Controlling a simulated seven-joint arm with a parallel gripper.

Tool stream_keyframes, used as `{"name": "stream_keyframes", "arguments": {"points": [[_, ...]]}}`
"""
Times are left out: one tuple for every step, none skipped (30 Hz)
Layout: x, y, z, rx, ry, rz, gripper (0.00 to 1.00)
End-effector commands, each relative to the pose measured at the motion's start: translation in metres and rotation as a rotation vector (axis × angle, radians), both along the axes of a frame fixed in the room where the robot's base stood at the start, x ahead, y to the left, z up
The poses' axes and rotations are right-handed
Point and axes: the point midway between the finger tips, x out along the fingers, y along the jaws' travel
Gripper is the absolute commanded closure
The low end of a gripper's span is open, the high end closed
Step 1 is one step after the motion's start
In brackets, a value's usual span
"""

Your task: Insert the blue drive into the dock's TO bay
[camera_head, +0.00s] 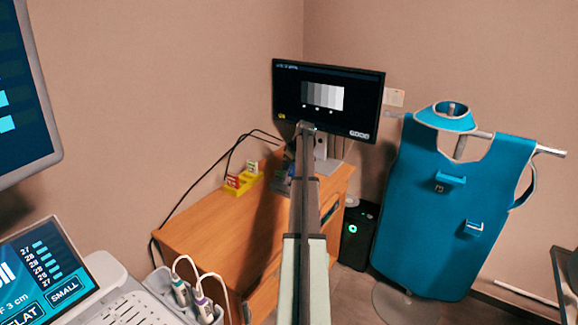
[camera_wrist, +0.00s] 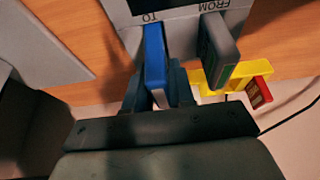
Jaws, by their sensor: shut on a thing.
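In the wrist view, my gripper (camera_wrist: 157,90) is shut on the blue drive (camera_wrist: 155,55), with a dark finger on each side of it. The drive's far end meets the grey dock (camera_wrist: 183,14) right by the "TO" label. I cannot tell how deep it sits in that bay. A dark grey drive with a green edge (camera_wrist: 216,50) stands in the dock beside it, by the "FROM" label. In the head view, my arm hides my gripper and most of the dock area on the desk.
A yellow rack (camera_wrist: 225,78) with a red item (camera_wrist: 259,92) lies close by. The wooden desk (camera_head: 220,222) carries a monitor (camera_head: 328,98). A blue apron (camera_head: 440,215) hangs at right. An ultrasound console (camera_head: 120,308) with cabled probes stands at front left.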

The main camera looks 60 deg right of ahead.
Motion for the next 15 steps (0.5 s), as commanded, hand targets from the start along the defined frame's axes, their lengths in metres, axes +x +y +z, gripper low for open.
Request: {"name": "stream_keyframes", "arguments": {"points": [[0.0000,0.0000,-0.0005,0.000,0.000,0.000,1.00],[0.0001,0.0000,-0.0009,0.000,0.000,0.000,1.00],[0.0000,0.0000,-0.0014,0.000,0.000,0.000,1.00],[0.0001,0.0000,-0.0018,0.000,0.000,0.000,1.00],[0.0000,0.0000,-0.0022,0.000,0.000,0.000,1.00],[0.0000,0.0000,-0.0027,0.000,0.000,0.000,1.00],[0.0001,0.0000,-0.0030,0.000,0.000,0.000,1.00],[0.0000,0.0000,-0.0035,0.000,0.000,0.000,1.00],[0.0000,0.0000,-0.0039,0.000,0.000,0.000,1.00],[0.0001,0.0000,-0.0043,0.000,0.000,0.000,1.00],[0.0000,0.0000,-0.0047,0.000,0.000,0.000,1.00],[0.0001,0.0000,-0.0052,0.000,0.000,0.000,1.00],[0.0000,0.0000,-0.0055,0.000,0.000,0.000,1.00],[0.0000,0.0001,-0.0058,0.000,0.000,0.000,1.00],[0.0000,0.0000,-0.0064,0.000,0.000,0.000,1.00]]}}
